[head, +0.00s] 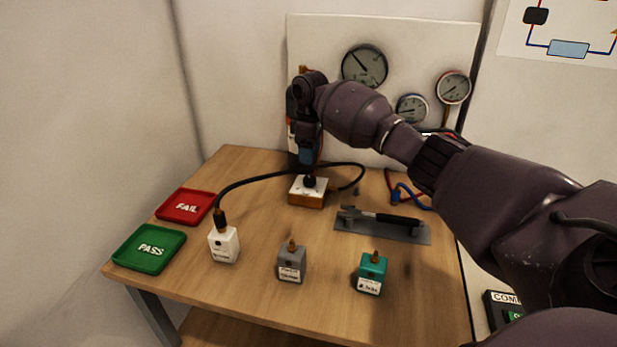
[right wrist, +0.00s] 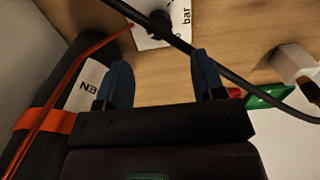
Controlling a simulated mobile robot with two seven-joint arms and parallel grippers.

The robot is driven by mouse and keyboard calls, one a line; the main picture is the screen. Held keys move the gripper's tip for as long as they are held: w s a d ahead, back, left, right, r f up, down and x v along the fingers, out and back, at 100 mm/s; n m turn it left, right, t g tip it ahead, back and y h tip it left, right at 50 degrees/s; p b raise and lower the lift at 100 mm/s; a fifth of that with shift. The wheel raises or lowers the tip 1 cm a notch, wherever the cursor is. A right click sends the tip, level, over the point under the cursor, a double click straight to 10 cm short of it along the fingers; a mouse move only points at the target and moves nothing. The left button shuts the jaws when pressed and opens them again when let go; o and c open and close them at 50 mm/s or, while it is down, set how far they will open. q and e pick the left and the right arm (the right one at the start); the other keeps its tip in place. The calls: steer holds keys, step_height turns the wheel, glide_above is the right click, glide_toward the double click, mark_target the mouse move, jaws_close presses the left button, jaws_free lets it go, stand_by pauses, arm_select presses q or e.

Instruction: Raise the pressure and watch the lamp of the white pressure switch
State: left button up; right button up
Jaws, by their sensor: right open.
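The white pressure switch (head: 224,245) stands upright at the front left of the table, with a black hose (head: 262,175) on its top fitting. No lit lamp can be made out on it. The hose arcs to a white-topped wooden block (head: 305,196) with a black knob (head: 310,182). My right gripper (head: 308,158) is above the block; its blue fingers are apart and empty. In the right wrist view the open gripper (right wrist: 162,65) is apart from the block (right wrist: 160,38), and the hose crosses the view. My left gripper is out of view.
Grey (head: 291,263) and teal (head: 371,272) switches stand at the front. Red FAIL (head: 172,208) and green PASS (head: 130,257) trays lie left. A tool on a grey mat (head: 415,234) lies right. Gauges (head: 364,66) hang on the back panel. A dark, orange-banded object (right wrist: 50,122) stands beside the gripper.

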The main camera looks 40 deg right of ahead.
mark_target(310, 178)
step_height(310, 178, down, 8)
steer(key=shift+w+f+b, duration=0.1)
steer(key=shift+f+b, duration=0.15)
steer(key=shift+b, duration=0.4)
steer(key=c, duration=0.9)
